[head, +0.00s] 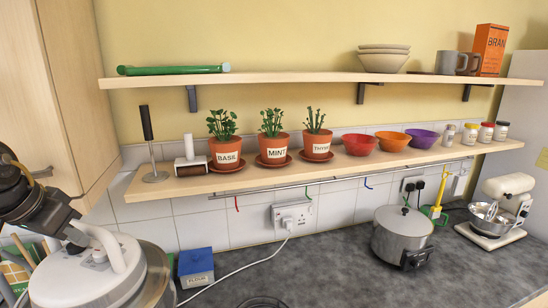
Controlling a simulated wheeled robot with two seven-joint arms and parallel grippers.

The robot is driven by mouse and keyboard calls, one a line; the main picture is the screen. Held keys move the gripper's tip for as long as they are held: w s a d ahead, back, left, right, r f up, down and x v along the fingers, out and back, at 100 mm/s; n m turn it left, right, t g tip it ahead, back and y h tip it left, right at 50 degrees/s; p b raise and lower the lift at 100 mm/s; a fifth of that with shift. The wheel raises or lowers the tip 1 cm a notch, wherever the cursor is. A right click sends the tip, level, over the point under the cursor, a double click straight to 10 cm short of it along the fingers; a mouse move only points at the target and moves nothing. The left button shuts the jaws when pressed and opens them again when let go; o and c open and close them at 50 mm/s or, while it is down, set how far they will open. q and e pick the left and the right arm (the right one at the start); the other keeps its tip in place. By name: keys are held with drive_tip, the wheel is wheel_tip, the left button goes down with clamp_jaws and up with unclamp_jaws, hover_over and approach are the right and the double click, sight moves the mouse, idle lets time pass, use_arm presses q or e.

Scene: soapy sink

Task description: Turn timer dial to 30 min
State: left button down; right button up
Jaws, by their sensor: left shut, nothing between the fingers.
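A white-lidded round appliance (128,262) with a curved handle and a metal rim stands in the lower left. Small pale knob-like parts (98,256) show on its lid under the handle. I cannot tell for sure which is the timer dial, and no minute marks can be read. My left gripper (76,237) is dark and shut, with nothing held. It is close to the far left end of the handle; whether it touches is unclear. My right gripper is not in view.
A blue flour box (196,268) stands right of the appliance, with a white cable (240,268) running to a wall socket (293,217). A silver cooker (401,238) and a mixer (497,210) stand right. The lower shelf (240,183) holds potted herbs and bowls. A cabinet (62,80) is left.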

sight(100, 265)
use_arm(q)
wheel_tip(100, 265, down, 6)
drive_tip(key=b, duration=0.4)
drive_tip(key=shift+w+r, duration=0.1)
drive_tip(key=shift+r, duration=0.15)
drive_tip(key=shift+f+b, duration=0.45)
drive_tip(key=shift+b, duration=0.05)
drive_tip(key=shift+w+a, duration=0.1)
drive_tip(key=shift+w, duration=0.2)
drive_tip(key=shift+w+r, duration=0.1)
drive_tip(key=shift+w, duration=0.05)
idle(0.4)
drive_tip(key=shift+a+b, duration=0.1)
drive_tip(key=shift+b, duration=0.35)
